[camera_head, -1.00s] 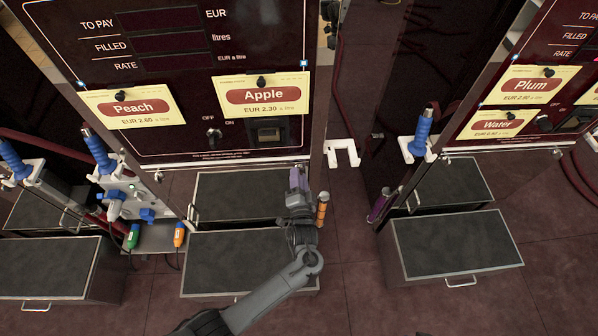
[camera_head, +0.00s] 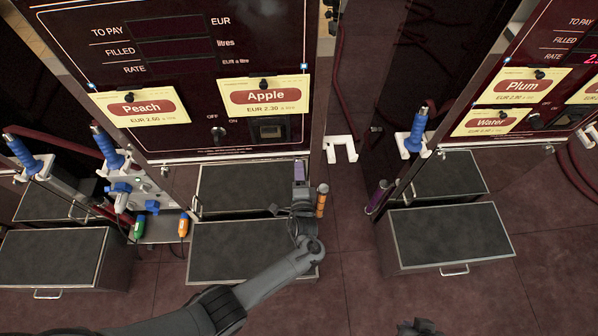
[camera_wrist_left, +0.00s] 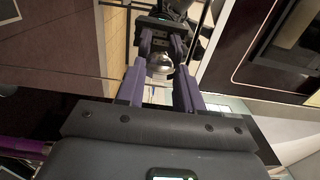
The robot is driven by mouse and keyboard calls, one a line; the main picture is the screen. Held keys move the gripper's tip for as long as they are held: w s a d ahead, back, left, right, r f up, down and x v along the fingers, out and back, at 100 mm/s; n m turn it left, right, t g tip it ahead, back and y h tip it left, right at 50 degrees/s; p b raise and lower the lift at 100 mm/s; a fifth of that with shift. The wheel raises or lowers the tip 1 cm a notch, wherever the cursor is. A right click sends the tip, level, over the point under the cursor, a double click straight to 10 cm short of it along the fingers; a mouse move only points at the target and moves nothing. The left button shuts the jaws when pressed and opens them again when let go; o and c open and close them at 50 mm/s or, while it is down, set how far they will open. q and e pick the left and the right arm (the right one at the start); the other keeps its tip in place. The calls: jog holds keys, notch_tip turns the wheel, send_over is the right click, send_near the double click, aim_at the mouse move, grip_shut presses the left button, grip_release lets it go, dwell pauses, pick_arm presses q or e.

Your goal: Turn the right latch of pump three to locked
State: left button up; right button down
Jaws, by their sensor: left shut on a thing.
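My left gripper (camera_head: 299,170) is at the lower right front of the middle pump, the one with the Peach and Apple cards. In the left wrist view its purple fingers (camera_wrist_left: 161,62) are shut on a shiny rounded metal piece (camera_wrist_left: 160,68), with dark parts just beyond it. This piece looks like a latch, but its turn and any locked mark cannot be read. In the head view the gripper hides it. No pump number is legible. A dark grey part of my right side shows at the bottom edge; its fingers are not clear.
Grey-topped steps (camera_head: 252,252) stand before the pumps. An orange-banded cylinder (camera_head: 321,200) is just right of my left gripper. A white bracket (camera_head: 341,149) and blue-handled nozzles (camera_head: 416,132) are nearby. Floor is clear between the middle and right steps.

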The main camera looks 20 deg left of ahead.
dwell(0.3)
pick_arm(q)
jog(key=o, duration=1)
jog(key=shift+o, duration=0.2)
